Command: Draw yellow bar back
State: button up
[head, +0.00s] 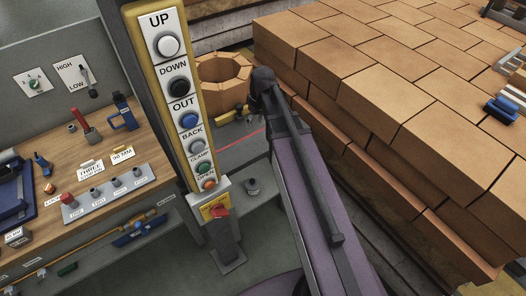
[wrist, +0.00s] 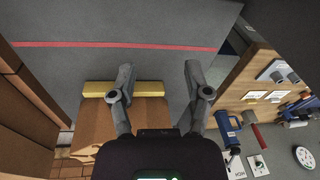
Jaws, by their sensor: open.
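The yellow bar (wrist: 105,89) lies crosswise along the far edge of a brown brick block in the wrist view. A short yellow piece, likely the same bar, shows in the head view (head: 227,117) beside my gripper. My gripper (wrist: 159,68) is open, with its two fingers spread wide and nothing held between them. The left finger passes in front of the bar; the right finger is clear to the right of its end. I cannot tell whether the left finger touches it. In the head view the gripper is mostly hidden behind my arm.
A yellow control post (head: 151,84) with several labelled buttons stands left of my arm. A wooden bench (head: 58,158) with tools is farther left. A large brick stack (head: 380,90) is close on the right.

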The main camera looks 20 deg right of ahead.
jog(key=s+f+m+h+b, duration=0.1)
jog(key=s+m, duration=0.4)
jog(key=s, duration=0.7)
jog(key=shift+s+a+f+m+h, duration=0.25)
jog(key=shift+s+a+m+h, duration=0.05)
jog(key=shift+a+m+h, duration=0.1)
